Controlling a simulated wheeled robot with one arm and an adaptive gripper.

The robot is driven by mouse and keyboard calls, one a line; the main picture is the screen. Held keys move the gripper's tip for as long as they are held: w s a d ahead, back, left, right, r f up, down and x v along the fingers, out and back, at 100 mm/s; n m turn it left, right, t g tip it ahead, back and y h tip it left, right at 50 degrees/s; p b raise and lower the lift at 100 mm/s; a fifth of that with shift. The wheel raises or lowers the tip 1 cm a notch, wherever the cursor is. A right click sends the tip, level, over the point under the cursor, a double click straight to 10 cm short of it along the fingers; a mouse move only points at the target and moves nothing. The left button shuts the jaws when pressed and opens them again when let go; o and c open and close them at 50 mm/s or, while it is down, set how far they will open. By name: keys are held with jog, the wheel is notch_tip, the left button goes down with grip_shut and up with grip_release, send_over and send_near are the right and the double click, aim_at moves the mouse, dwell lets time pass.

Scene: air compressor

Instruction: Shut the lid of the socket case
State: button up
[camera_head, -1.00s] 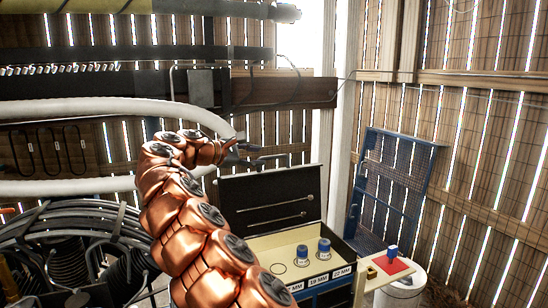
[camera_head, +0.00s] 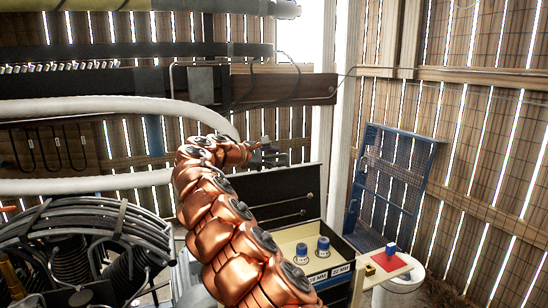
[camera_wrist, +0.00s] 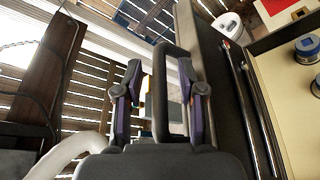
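The socket case (camera_head: 341,271) stands right of my arm, its black lid (camera_head: 290,187) raised and open. Two blue-topped sockets (camera_head: 323,245) stand on its cream tray, above white size labels. My arm hides the case's left part. My gripper (camera_head: 268,154) is above the lid's upper edge. In the wrist view my gripper (camera_wrist: 160,66) is open, one finger on each side of a dark loop like a handle (camera_wrist: 160,95). The lid (camera_wrist: 215,90) is right of the fingers, with thin rods along its inside. I cannot tell whether a finger touches the loop.
A red pad (camera_head: 388,263) with a blue piece sits on a small board right of the case, above a white bucket (camera_head: 402,287). A blue mesh frame (camera_head: 393,185) leans on the wall. Pale pipes (camera_head: 90,108) and black hoses (camera_head: 85,225) are at left.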

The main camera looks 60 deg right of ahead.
grip_shut()
dwell(0.6)
